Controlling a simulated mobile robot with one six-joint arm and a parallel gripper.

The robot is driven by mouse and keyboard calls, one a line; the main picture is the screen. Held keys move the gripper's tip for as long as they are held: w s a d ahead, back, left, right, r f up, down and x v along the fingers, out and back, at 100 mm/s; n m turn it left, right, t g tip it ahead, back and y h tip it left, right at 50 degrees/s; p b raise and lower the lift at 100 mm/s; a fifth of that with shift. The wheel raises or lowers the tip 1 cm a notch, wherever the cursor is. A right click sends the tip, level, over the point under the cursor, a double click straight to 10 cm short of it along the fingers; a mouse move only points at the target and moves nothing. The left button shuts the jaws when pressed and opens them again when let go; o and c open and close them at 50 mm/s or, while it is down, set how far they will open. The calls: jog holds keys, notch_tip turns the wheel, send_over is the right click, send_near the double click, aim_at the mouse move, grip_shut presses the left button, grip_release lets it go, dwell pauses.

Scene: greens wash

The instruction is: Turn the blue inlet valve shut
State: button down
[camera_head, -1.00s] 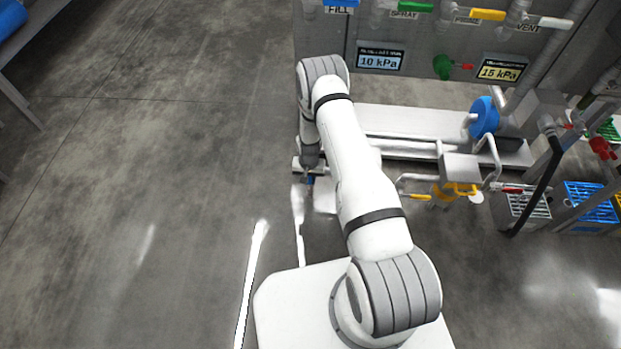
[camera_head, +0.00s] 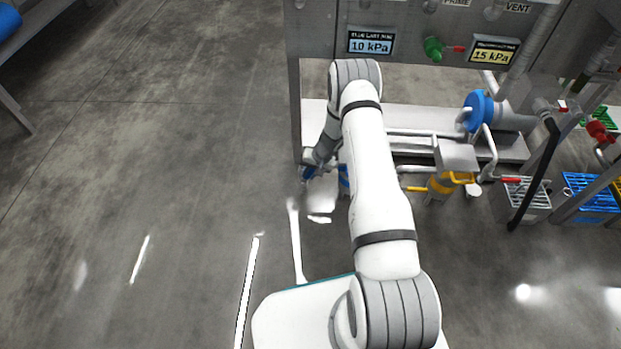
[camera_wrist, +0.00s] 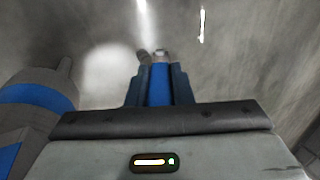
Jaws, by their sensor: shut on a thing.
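My gripper (camera_wrist: 160,82) is shut on a blue handle (camera_wrist: 159,88), which shows between its two dark fingers in the wrist view. I take this handle to be the blue inlet valve's lever. Small metal parts show just beyond the fingertips; the valve body is not clear. In the head view my gripper (camera_head: 311,172) is low, left of the yellow-banded unit, with a bit of blue at its tip. A grey cylinder with blue bands (camera_wrist: 38,100) stands left of my gripper in the wrist view, apart from the fingers; in the head view my arm mostly hides it.
A panel behind carries a 10 kPa display (camera_head: 371,43) and a 15 kPa display (camera_head: 493,52). A yellow-banded unit (camera_head: 440,188) with a yellow handle, pipes and a blue-faced pump (camera_head: 478,113) stand to the right.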

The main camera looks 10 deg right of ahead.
jog(key=shift+s+d+f, duration=0.1)
jog(key=shift+d, duration=0.05)
jog(key=c, duration=1.3)
grip_release()
notch_tip(320, 180, up, 10)
jog(key=p, duration=0.3)
jog(key=shift+p, duration=0.35)
